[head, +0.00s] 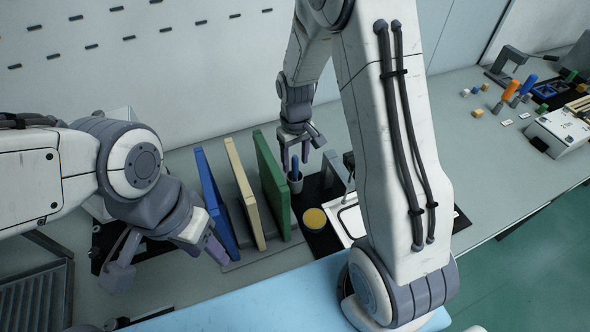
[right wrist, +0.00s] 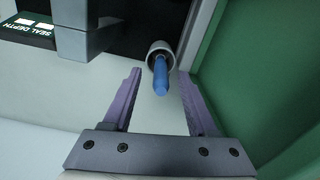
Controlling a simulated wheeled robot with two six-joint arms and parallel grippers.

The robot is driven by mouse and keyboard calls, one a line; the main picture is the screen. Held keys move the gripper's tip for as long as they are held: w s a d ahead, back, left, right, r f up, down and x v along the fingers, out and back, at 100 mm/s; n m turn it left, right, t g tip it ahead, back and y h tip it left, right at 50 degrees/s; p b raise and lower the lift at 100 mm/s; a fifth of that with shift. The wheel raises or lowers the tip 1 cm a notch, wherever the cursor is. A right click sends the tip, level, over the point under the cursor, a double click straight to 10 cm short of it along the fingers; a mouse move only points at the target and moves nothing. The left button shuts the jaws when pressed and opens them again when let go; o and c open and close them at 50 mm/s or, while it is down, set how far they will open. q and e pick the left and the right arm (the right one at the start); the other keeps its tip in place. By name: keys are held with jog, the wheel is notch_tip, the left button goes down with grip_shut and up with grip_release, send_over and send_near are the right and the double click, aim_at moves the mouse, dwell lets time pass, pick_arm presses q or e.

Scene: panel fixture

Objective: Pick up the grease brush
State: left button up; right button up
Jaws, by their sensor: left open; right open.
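The grease brush shows as a blue handle (head: 295,169) standing in a small grey cup (head: 295,184) beside the green panel. In the right wrist view the blue handle (right wrist: 161,78) points toward me from the cup (right wrist: 160,48), and its bristle end is hidden inside. My right gripper (head: 295,155) is open around the top of the handle in the head view. In the right wrist view its purple fingers (right wrist: 155,100) stand apart on either side of the handle, with gaps. My left gripper (head: 166,262) is open and empty left of the panels.
Blue (head: 216,207), cream (head: 244,193) and green (head: 271,184) panels stand upright; the green one is close to my right gripper. A grey block-like fixture (right wrist: 85,25) stands left of the cup. A yellow-topped round container (head: 315,219) sits near the cup.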

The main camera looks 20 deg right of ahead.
aim_at(295, 179)
jog(key=shift+f+p, duration=0.3)
jog(key=shift+f, duration=1.65)
grip_shut()
pick_arm(q)
jog(key=shift+r, duration=0.45)
